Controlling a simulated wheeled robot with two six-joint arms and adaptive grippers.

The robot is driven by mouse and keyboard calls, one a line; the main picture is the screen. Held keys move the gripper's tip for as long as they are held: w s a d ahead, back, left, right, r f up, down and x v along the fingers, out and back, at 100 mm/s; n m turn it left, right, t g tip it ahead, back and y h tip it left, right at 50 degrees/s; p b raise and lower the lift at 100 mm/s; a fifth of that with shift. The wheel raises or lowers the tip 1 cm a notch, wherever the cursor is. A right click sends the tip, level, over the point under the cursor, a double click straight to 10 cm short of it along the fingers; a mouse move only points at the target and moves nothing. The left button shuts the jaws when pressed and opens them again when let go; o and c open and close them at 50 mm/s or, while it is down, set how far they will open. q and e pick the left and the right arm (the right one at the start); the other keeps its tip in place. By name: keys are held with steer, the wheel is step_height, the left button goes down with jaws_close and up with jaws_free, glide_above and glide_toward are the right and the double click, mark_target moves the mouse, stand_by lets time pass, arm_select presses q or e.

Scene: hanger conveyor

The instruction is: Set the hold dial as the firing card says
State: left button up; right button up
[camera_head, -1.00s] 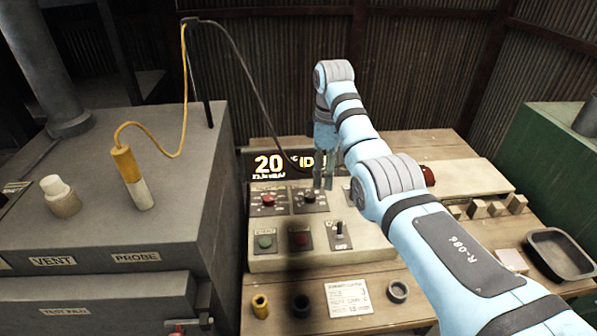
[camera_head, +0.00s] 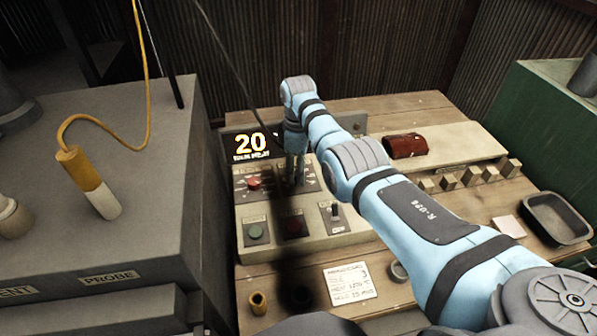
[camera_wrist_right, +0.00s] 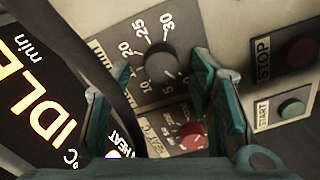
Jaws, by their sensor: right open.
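In the head view, my right gripper (camera_head: 296,165) points down over the control panel (camera_head: 340,238) and hides most of the dial. The firing card (camera_head: 348,283) lies on the table before the panel; its small print seems to read hold 15 min, not surely.
A red heat knob (camera_wrist_right: 192,133) sits close by the right finger. The stop button (camera_wrist_right: 298,52) and start button (camera_wrist_right: 291,108) are beside the dials. A lit display (camera_head: 250,144) shows 20.

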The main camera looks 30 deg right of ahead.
steer(key=shift+d+f, duration=0.1)
steer(key=shift+f, duration=0.45)
steer(key=shift+s+r, duration=0.2)
steer(key=shift+c, duration=0.3)
steer(key=c, duration=1.1)
arm_select(q)
steer(key=shift+w+f, duration=0.1)
steer(key=shift+w, duration=0.1)
